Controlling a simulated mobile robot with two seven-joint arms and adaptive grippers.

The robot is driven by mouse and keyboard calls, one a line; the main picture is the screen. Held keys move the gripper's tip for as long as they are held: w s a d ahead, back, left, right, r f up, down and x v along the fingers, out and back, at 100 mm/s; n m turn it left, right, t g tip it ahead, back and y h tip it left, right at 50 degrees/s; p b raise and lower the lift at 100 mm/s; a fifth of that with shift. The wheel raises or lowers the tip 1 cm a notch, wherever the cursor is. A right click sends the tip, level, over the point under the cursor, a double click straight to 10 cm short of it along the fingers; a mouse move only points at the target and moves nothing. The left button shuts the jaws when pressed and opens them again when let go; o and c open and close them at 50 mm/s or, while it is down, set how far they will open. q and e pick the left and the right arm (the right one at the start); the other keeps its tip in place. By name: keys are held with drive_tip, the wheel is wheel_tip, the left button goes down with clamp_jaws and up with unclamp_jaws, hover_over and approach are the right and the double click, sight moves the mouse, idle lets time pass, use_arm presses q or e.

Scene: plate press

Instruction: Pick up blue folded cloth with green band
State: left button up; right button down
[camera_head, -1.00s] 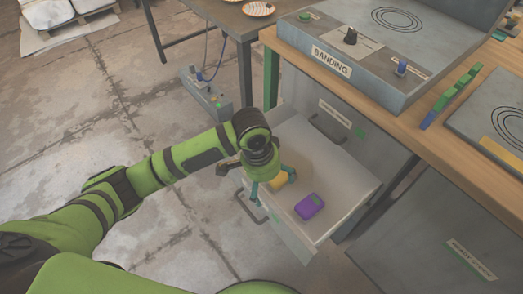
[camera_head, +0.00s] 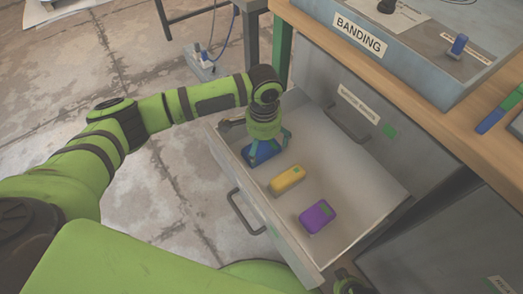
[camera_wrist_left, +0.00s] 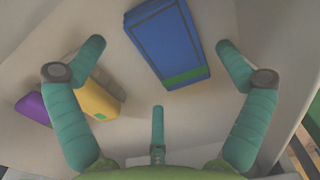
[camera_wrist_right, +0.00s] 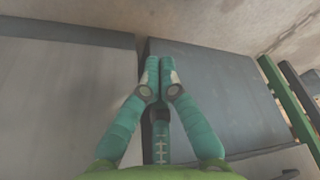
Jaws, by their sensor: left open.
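The blue folded cloth with a green band (camera_wrist_left: 162,38) lies in the open drawer, near its left end. It also shows in the head view (camera_head: 262,154), partly hidden under my left gripper (camera_head: 266,146). In the left wrist view the three fingers of this gripper (camera_wrist_left: 160,46) are spread wide, with the blue cloth between and beyond the two side fingertips. I cannot tell whether any finger touches it. My right gripper (camera_wrist_right: 160,62) has its fingertips together with nothing visible between them, above grey surfaces.
A yellow folded cloth (camera_head: 287,179) and a purple one (camera_head: 317,217) lie in the same drawer (camera_head: 352,190), to the right of the blue one. The drawer walls stand close around my left gripper. The banding bench (camera_head: 440,118) is above and behind.

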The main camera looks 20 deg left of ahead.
sight(264, 151)
use_arm(q)
wheel_tip(264, 151, down, 3)
drive_tip(key=shift+w, duration=0.1)
drive_tip(key=c, duration=1)
use_arm(e)
drive_tip(key=shift+s+r, duration=0.15)
drive_tip(key=shift+r, duration=0.05)
use_arm(q)
drive_tip(key=shift+r, duration=0.15)
drive_tip(key=shift+r, duration=0.3)
drive_tip(key=r+p, duration=0.1)
drive_tip(key=r, duration=0.3)
drive_tip(key=shift+d, duration=0.2)
drive_tip(key=s+d+r+p, duration=0.1)
drive_tip(key=s+d+r, duration=0.3)
drive_tip(key=s+d, duration=0.1)
drive_tip(key=s+d+r+p, duration=0.1)
drive_tip(key=s+d+r, duration=0.1)
drive_tip(key=s+d, duration=0.1)
drive_tip(key=shift+s+r+p, duration=0.15)
drive_tip(key=shift+p, duration=0.15)
use_arm(e)
drive_tip(key=shift+w+d+f+t, duration=0.35)
drive_tip(key=shift+w+f+t, duration=0.35)
drive_tip(key=shift+w, duration=0.1)
